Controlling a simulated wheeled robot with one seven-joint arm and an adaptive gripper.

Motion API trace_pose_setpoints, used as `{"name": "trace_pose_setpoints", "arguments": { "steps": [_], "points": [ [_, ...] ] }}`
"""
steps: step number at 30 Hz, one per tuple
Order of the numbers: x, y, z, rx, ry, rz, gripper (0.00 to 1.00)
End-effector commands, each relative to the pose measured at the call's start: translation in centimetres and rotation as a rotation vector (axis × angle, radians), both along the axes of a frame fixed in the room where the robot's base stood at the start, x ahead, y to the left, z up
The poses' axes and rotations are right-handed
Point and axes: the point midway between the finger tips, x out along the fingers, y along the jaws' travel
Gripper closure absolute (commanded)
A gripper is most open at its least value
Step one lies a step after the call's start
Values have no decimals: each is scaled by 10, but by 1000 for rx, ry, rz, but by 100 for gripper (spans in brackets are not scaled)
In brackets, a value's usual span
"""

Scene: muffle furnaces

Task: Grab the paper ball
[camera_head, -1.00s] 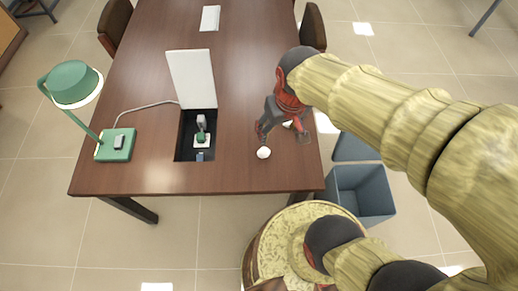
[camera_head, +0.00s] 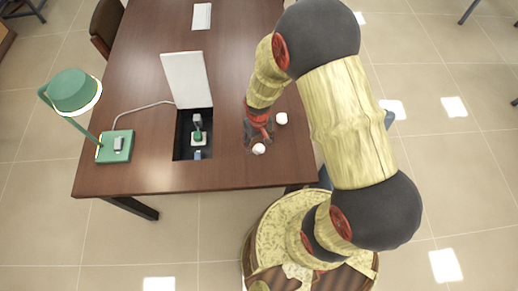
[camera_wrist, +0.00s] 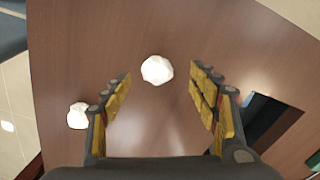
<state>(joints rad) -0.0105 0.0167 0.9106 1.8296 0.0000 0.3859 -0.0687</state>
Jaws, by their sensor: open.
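A white crumpled paper ball (camera_head: 258,149) lies on the brown table (camera_head: 235,174) near its front edge. A second white paper ball (camera_head: 281,118) lies farther back and to the right. My gripper (camera_head: 257,141) is open and points down over the table at the nearer ball. In the wrist view, that paper ball (camera_wrist: 157,69) shows in the gap between the open fingertips (camera_wrist: 160,78), with no finger visibly touching it. The other paper ball (camera_wrist: 77,115) is outside the left finger.
A green lamp (camera_head: 75,90) stands on the table's left. An open socket box (camera_head: 193,150) with a raised white lid (camera_head: 186,80) sits left of my gripper. A white paper or card (camera_head: 202,16) lies at the back. The bin at right is mostly hidden by my arm.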

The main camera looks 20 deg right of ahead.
Motion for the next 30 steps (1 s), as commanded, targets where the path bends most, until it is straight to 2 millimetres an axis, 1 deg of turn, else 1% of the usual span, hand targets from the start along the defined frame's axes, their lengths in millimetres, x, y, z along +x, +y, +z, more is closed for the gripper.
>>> {"name": "trace_pose_setpoints", "arguments": {
  "steps": [5, 9, 13, 15, 20, 30],
  "points": [
    [2, -2, -15, 0, 0, -1, 40],
    [4, -5, -36, 0, 2, -2, 40],
    [4, -5, -51, 0, 1, -1, 40],
    [4, -4, -53, 0, 0, -1, 40],
    [4, -4, -53, 0, -1, -1, 40],
    [4, -4, -52, 0, -1, -1, 58]
  ]
}}
